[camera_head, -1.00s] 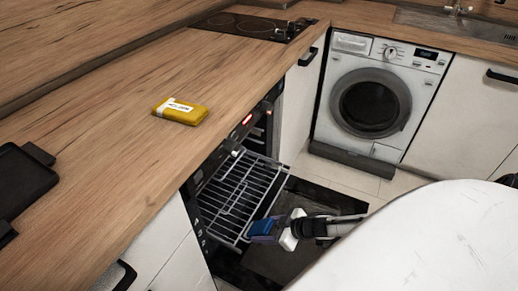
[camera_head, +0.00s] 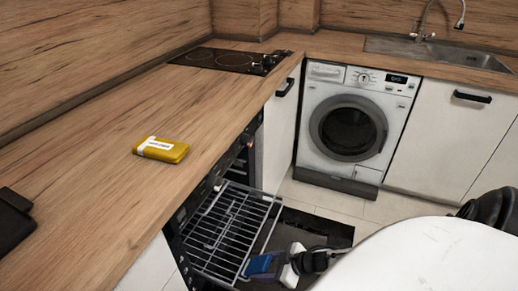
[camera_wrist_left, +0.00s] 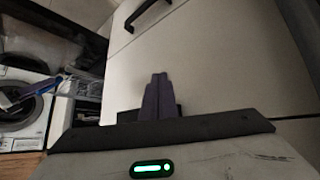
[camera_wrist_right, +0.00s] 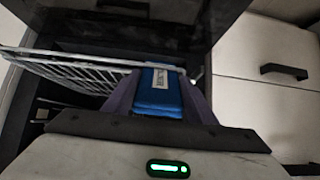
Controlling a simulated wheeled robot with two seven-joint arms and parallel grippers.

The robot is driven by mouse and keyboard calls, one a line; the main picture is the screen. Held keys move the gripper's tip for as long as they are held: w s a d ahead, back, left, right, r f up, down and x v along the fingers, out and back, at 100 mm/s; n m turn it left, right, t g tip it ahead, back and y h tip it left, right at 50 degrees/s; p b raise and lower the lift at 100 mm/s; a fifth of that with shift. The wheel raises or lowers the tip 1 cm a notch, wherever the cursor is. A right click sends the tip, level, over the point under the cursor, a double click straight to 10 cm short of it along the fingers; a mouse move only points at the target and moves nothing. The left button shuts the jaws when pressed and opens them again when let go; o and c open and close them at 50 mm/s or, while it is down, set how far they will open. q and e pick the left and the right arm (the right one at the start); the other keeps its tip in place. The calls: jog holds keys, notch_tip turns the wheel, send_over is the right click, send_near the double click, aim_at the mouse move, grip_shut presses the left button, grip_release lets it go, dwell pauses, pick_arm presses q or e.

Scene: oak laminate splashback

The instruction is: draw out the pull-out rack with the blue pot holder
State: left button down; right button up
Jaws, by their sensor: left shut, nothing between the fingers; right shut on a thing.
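The wire pull-out rack (camera_head: 222,228) sticks out of the open oven below the worktop. The blue pot holder (camera_head: 262,265) is at the rack's front edge, between the fingers of my right gripper (camera_head: 270,264). In the right wrist view the pot holder (camera_wrist_right: 158,92), with a pale label, is pinched between the fingers, and the rack's front bar (camera_wrist_right: 100,63) runs up to it and passes behind its top. My left gripper (camera_wrist_left: 160,98) is shut and empty in front of a pale cabinet front. It is not seen in the head view.
The open oven door (camera_head: 318,228) lies low under the rack. A yellow packet (camera_head: 161,149) lies on the wooden worktop (camera_head: 100,190), near a black hob (camera_head: 232,60). A washing machine (camera_head: 345,130) stands at the back. Floor tiles show in front of it.

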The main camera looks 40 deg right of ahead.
jog(key=s+d+p, duration=0.1)
jog(key=s+d, duration=0.1)
jog(key=s, duration=0.4)
jog(key=s+d, duration=0.3)
jog(key=s, duration=0.4)
jog(key=shift+s+d+p, duration=0.3)
jog(key=shift+d+p, duration=0.05)
jog(key=shift+p, duration=0.05)
dwell(0.5)
jog(key=shift+w+a+r, duration=0.1)
jog(key=shift+w, duration=0.15)
jog(key=p+v, duration=0.7)
jog(key=v, duration=0.5)
jog(key=shift+s, duration=0.5)
dwell(0.8)
dwell(0.5)
